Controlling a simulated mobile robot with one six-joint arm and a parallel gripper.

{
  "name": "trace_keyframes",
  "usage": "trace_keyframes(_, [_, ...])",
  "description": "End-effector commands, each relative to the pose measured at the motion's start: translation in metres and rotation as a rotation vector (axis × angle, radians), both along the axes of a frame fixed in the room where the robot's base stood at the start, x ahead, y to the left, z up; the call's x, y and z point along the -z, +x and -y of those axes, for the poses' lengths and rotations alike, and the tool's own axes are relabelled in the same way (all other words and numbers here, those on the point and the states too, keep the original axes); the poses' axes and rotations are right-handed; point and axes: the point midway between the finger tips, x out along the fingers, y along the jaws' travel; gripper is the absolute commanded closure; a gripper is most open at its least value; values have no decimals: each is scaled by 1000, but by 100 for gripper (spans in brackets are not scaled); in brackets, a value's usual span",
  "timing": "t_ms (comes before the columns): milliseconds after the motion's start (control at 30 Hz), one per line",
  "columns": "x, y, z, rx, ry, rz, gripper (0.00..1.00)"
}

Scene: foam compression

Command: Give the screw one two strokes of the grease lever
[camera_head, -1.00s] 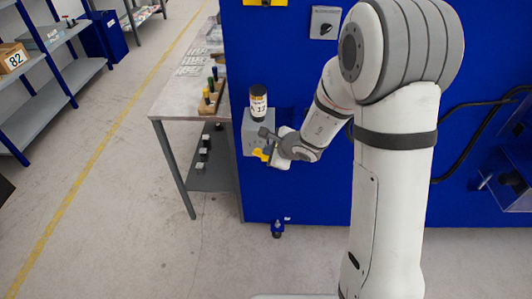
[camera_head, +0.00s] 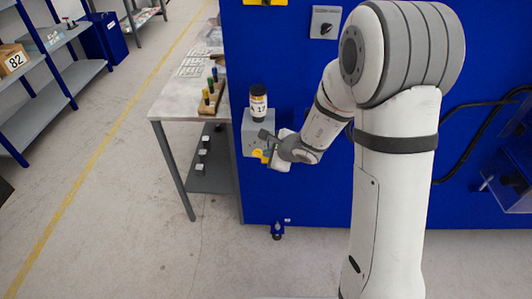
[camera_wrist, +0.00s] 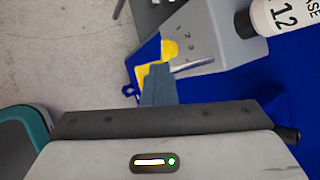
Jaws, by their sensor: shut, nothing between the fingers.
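The grease unit is a grey box (camera_head: 250,136) on the side of the blue machine, with a black-capped cartridge marked 12 (camera_head: 258,103) standing on top. A thin metal rod (camera_wrist: 193,66), apparently the lever, sticks out along the box's near side. My gripper (camera_wrist: 157,82) is shut and empty, its fingers close to the rod; whether they touch cannot be told. A yellow piece (camera_wrist: 146,73) shows by the fingertips. In the head view my gripper (camera_head: 268,156) is beside the box's lower right.
A grey table (camera_head: 175,105) with a rack of coloured-handled tools (camera_head: 209,100) stands left of the machine. The blue machine panel (camera_head: 300,195) is right behind my arm. Shelves (camera_head: 50,90) stand far left, with open floor between.

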Motion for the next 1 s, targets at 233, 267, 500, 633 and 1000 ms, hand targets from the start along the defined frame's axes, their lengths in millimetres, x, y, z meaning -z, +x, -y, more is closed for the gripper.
trace_keyframes(233, [1,-1,0,0,-2,-2,100])
trace_keyframes(267, [1,-1,0,0,-2,-2,100])
trace_keyframes(500, [-6,-1,0,0,-1,-1,100])
trace_keyframes(633, [-14,-1,0,-1,-1,0,100])
trace_keyframes(1000, [-34,0,0,0,-1,0,100])
